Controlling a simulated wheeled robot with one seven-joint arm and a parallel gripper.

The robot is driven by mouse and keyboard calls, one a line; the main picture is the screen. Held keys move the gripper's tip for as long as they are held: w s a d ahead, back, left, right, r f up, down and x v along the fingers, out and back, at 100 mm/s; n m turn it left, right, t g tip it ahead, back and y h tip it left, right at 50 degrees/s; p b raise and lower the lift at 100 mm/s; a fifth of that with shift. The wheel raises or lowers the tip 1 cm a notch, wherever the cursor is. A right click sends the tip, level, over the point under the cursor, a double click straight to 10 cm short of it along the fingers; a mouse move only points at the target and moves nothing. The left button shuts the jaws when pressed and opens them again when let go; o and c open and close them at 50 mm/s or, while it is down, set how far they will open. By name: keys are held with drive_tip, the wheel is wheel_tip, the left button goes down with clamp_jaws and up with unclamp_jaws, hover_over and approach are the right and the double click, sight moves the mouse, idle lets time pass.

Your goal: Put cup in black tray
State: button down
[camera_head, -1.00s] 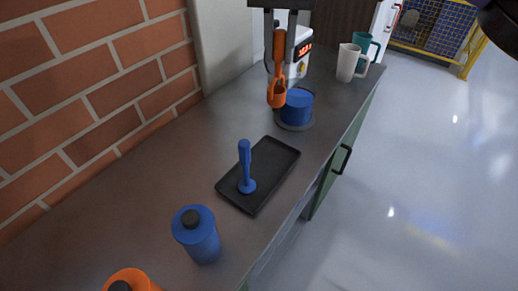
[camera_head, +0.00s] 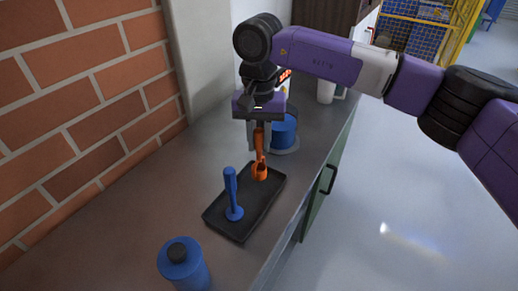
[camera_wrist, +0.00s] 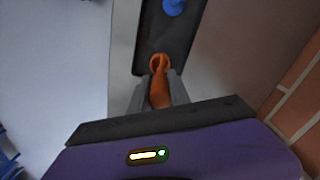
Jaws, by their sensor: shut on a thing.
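My gripper (camera_head: 260,146) is shut on the handle of an orange long-handled cup (camera_head: 261,172). The cup hangs upright, bowl down, over the far end of the black tray (camera_head: 262,199). I cannot tell whether its bowl touches the tray floor. The wrist view shows the orange cup (camera_wrist: 158,62) between the fingers (camera_wrist: 160,86), with its bowl over the near end of the tray (camera_wrist: 184,45). A blue long-handled tool (camera_head: 231,188) stands upright in the tray. Part of it also shows in the wrist view (camera_wrist: 174,6).
A blue container (camera_head: 284,131) on a round grey base stands just behind the tray. A blue bottle (camera_head: 184,266) stands in front. A pale pitcher (camera_head: 326,91) is at the back. A brick wall (camera_head: 95,95) is left; the counter drops off right.

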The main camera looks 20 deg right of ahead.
drive_tip(key=shift+f, duration=1.45)
drive_tip(key=c, duration=1.2)
unclamp_jaws()
wheel_tip(320, 180, up, 12)
drive_tip(key=shift+r, duration=0.1)
